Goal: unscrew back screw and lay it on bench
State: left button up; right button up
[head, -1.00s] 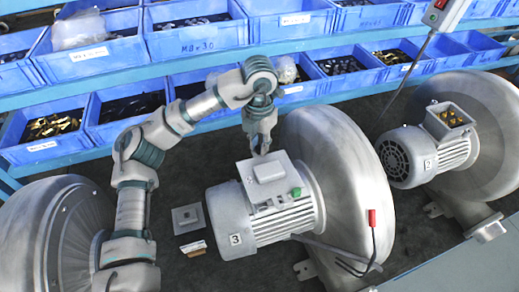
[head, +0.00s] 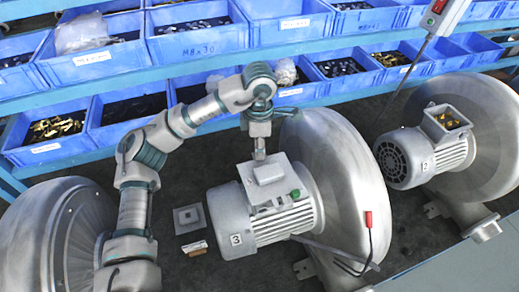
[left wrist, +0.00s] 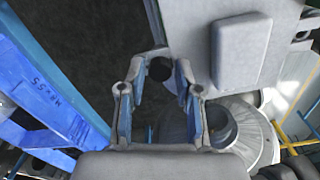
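The blower motor marked 3 (head: 270,215) stands mid-bench with a grey terminal box (head: 270,172) on top. My left gripper (head: 259,155) points down at the back edge of this box. In the left wrist view the gripper's fingers (left wrist: 163,72) stand beside the box lid (left wrist: 236,48). A dark round shape (left wrist: 159,69) shows between the fingertips. It may be the back screw, but I cannot tell whether the fingers grip it. The fingers hide the back screw in the head view. My right gripper is not in view.
A small square grey part (head: 190,217) and a small box (head: 194,246) lie left of the motor. A red-handled tool (head: 369,220) leans at the blower housing (head: 345,180). Blue bins (head: 125,110) line the back. Motor 2 (head: 420,155) stands right.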

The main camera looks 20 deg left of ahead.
pick_arm(q)
jog(key=m, duration=0.3)
jog(key=shift+m, duration=0.4)
jog(key=m, duration=0.3)
jog(key=shift+m+p, duration=0.3)
jog(key=shift+p, duration=0.05)
jog(key=m, duration=0.3)
jog(key=shift+m, duration=0.4)
jog(key=m, duration=0.3)
jog(key=shift+m, duration=0.3)
grip_shut()
jog(key=n, duration=0.6)
jog(key=shift+f, duration=0.1)
jog(key=n+b, duration=0.1)
jog(key=n, duration=1.1)
jog(key=shift+n, duration=0.4)
jog(key=n+b, duration=0.1)
jog(key=n, duration=0.5)
